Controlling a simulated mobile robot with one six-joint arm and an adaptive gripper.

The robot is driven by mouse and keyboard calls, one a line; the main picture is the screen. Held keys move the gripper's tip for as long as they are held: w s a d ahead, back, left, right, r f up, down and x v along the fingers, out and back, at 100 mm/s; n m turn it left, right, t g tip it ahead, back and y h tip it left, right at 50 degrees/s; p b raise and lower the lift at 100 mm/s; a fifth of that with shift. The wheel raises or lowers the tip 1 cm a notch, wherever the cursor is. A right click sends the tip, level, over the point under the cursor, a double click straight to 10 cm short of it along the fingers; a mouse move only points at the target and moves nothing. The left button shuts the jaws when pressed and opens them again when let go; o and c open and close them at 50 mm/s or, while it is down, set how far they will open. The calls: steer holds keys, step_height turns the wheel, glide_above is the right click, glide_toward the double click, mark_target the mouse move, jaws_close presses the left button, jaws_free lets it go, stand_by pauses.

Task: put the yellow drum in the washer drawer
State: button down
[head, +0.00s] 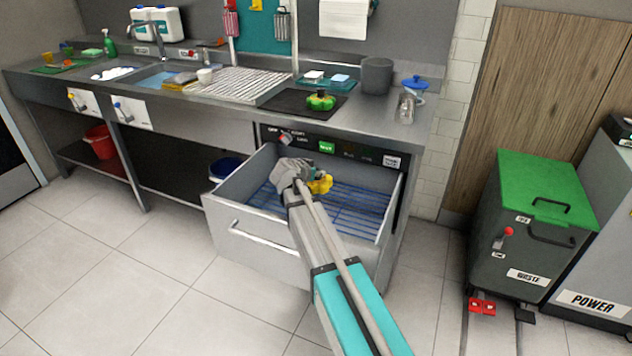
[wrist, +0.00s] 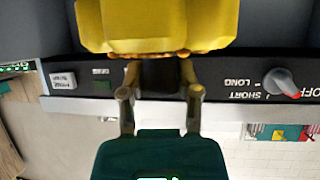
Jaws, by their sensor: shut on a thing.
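The yellow drum (wrist: 158,22) fills the top middle of the wrist view, at the tips of my gripper (wrist: 160,78). My gripper is shut on it. In the head view the yellow drum (head: 320,184) shows beside my wrist, over the open washer drawer (head: 250,258). The drawer is pulled out from under the counter and has a blue wire rack (head: 350,212) at its bottom. My arm crosses the drawer's front wall and hides part of the rack. I cannot tell whether the drum touches the rack.
The washer's control panel (head: 350,152) has a knob and a green display, above the drawer. A waste bin (head: 530,225) stands at right. The floor before the drawer is clear.

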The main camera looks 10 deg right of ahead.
mark_target(316, 180)
steer(key=shift+w+f+b, duration=0.5)
steer(key=shift+f+b, duration=0.25)
steer(key=shift+f, duration=0.05)
steer(key=shift+f+b, duration=1.2)
steer(key=shift+b, duration=0.05)
steer(key=shift+f+b, duration=0.6)
steer(key=shift+c, duration=1.5)
jaws_free()
steer(key=shift+s, duration=0.1)
steer(key=shift+r, duration=0.1)
